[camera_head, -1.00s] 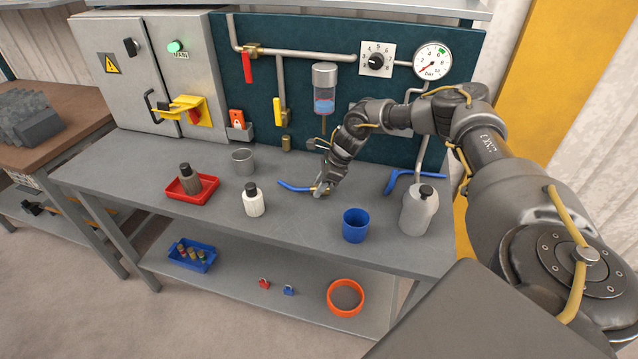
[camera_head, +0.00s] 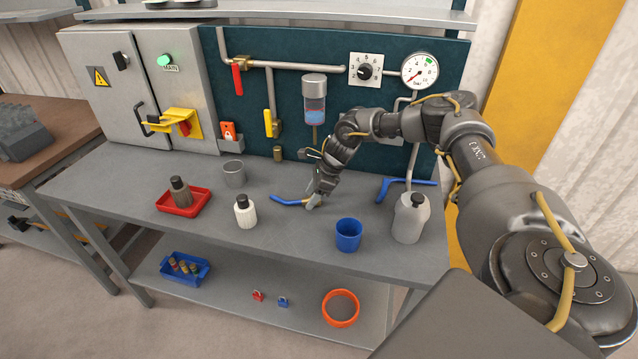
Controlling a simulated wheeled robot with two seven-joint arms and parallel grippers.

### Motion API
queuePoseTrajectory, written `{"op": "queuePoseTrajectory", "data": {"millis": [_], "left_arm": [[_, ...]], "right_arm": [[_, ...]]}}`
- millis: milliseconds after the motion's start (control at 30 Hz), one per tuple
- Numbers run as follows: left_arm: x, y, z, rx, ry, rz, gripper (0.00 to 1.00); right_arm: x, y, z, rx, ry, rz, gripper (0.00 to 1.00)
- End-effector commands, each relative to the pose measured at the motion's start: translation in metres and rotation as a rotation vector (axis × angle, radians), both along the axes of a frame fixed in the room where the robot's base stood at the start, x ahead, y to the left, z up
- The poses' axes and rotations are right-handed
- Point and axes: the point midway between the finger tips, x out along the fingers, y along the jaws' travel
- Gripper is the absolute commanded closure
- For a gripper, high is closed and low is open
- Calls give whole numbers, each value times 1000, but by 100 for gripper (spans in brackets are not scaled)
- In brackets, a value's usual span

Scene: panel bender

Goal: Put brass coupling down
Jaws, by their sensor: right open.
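My right gripper (camera_head: 313,202) is low over the bench, open, with its fingers at the right end of a short blue hose piece (camera_head: 286,199). The hose piece lies on the bench top. A small brass-coloured spot shows at this hose end beside the fingers; it is too small and too covered to tell whether it is the brass coupling. A small brass fitting (camera_head: 278,153) stands below the yellow valve at the back panel. My left gripper is out of view.
On the bench (camera_head: 290,232) are a blue cup (camera_head: 349,235), a grey bottle (camera_head: 408,220), a white bottle (camera_head: 245,212), a metal cup (camera_head: 234,174), a red tray (camera_head: 196,206) and another blue hose piece (camera_head: 385,189). Bare bench lies between the white bottle and the blue cup.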

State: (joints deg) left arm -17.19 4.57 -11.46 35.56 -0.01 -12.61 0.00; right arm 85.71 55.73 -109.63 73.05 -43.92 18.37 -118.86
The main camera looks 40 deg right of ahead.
Motion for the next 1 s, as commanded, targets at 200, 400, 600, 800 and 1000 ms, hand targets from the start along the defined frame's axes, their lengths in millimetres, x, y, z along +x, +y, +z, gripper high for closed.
{"op": "queuePoseTrajectory", "data": {"millis": [200,400,600,800,1000], "left_arm": [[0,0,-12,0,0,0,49],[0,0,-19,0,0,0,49],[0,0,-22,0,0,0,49],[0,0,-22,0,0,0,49],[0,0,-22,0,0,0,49]], "right_arm": [[-10,-17,38,1,-8,-3,50],[-22,-31,75,0,-7,-2,50],[-29,-40,98,1,-4,-1,50],[-32,-42,105,0,-3,0,50],[-32,-42,105,-1,-2,0,50]]}}
